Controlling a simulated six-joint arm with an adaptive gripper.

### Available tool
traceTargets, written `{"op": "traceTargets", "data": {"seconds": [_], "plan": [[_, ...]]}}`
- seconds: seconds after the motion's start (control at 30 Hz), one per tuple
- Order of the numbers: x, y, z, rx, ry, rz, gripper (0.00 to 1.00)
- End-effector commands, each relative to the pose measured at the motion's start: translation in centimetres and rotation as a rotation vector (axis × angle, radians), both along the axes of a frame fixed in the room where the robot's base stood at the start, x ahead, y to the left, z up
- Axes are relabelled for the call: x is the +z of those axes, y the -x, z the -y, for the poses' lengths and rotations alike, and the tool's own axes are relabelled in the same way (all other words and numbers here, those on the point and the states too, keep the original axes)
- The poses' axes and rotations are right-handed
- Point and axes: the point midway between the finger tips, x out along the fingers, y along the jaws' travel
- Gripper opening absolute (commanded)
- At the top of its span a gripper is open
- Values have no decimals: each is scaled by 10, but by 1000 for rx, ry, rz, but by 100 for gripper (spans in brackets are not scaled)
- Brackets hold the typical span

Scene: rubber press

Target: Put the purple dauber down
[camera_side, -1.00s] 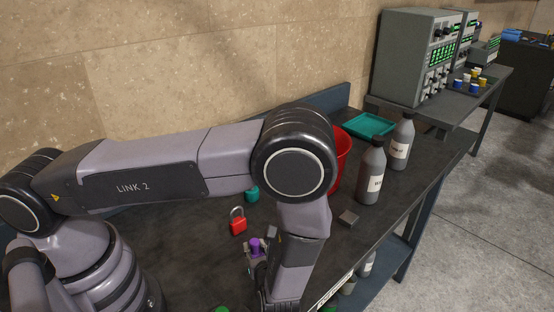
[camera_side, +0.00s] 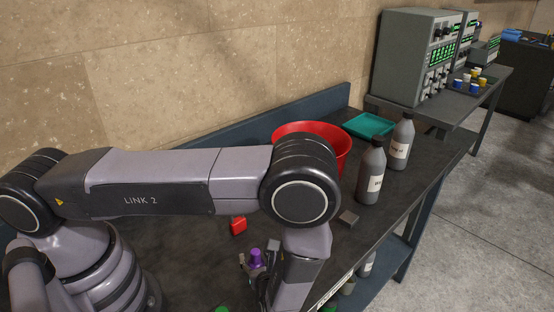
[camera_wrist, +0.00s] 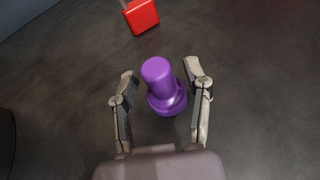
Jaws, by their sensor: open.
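The purple dauber (camera_wrist: 161,85) stands on the dark bench top in the wrist view, with its knob toward the camera. My gripper (camera_wrist: 163,82) is open around it, one finger on each side. A gap shows on the left; on the right the finger is close to the dauber's base, and I cannot tell if they touch. In the side view the dauber (camera_side: 256,257) shows just left of my wrist, and my gripper (camera_side: 256,268) is mostly hidden behind my arm.
A red padlock (camera_wrist: 141,15) lies on the bench beyond the dauber. Bare bench (camera_wrist: 60,75) lies left of my gripper.

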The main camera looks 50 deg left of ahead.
Motion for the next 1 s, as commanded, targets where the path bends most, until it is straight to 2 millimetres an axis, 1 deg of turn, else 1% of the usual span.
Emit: {"op": "traceTargets", "data": {"seconds": [0.17, 0.27, 0.5, 0.63, 0.7, 0.77, 0.87, 0.9, 0.97, 1.0], "plan": [[4, 0, 0, 0, 0, 1, 49], [8, 5, 12, -3, 1, 3, 49], [24, 23, 46, -3, 2, 2, 49], [30, 29, 58, 1, 0, 2, 49], [38, 28, 61, 23, 15, 10, 49], [50, 25, 60, 64, 46, 23, 49], [87, 16, 54, 198, 142, 66, 49], [106, 12, 48, 269, 194, 91, 49], [138, 7, 37, 387, 279, 134, 49], [158, 6, 29, 467, 340, 163, 49]]}}
